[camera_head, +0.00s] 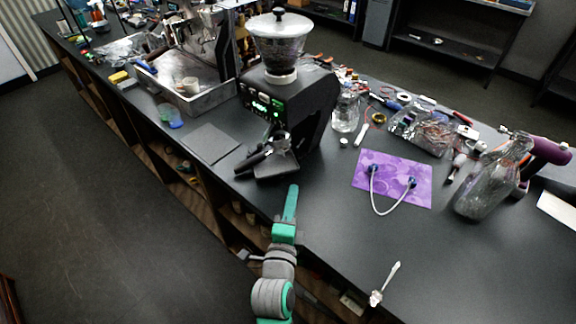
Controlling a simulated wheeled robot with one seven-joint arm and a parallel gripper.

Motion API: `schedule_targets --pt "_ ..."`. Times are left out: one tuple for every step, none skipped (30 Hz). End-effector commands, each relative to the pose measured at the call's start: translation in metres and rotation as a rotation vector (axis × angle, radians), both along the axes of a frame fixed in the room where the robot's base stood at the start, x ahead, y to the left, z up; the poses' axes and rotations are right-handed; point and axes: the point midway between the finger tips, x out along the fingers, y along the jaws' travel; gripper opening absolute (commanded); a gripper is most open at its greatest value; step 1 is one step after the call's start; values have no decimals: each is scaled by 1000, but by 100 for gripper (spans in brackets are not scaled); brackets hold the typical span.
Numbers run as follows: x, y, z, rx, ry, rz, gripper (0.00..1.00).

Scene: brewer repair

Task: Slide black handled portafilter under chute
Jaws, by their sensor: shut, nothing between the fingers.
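The black grinder (300,97) stands on the counter with a clear bean hopper (280,45) on top. The black handled portafilter (252,161) is at the grinder's front, its handle pointing toward the lower left. Its metal head (281,145) is at the grinder's lower front, above the grinder's base plate; I cannot tell whether it sits exactly under the chute. My green gripper (293,190) is shut and empty, near the counter's front edge. It is below and apart from the portafilter in the picture.
A dark flat mat (209,144) lies left of the grinder, beside an espresso machine (196,97). A purple cloth (410,181) with a white cable (382,212), a glass jar (346,112) and a large bottle (487,187) are to the right. The front counter right of my gripper is mostly clear.

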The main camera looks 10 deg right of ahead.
Motion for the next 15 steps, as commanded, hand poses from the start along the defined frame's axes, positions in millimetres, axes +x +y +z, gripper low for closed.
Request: schedule_targets --pt "3 1 1 2 -2 2 0" --pt "6 0 1 3 -3 3 0" --pt "10 0 1 3 -3 5 0" --pt "13 0 1 3 -2 6 0" --pt "16 -1 1 2 -2 7 0" --pt "22 -2 1 2 -3 9 0" --pt "26 -3 1 2 -3 10 0" --pt "31 -5 1 2 -2 11 0" --pt "38 -7 1 2 -3 12 0" --pt "42 -9 1 2 -2 12 0" --pt "47 -11 1 2 -3 11 0" --pt "53 -14 1 2 -3 10 0" --pt "58 -17 1 1 -2 8 0" --pt "63 -19 1 1 -3 7 0" --pt "69 -23 1 1 -2 6 0"
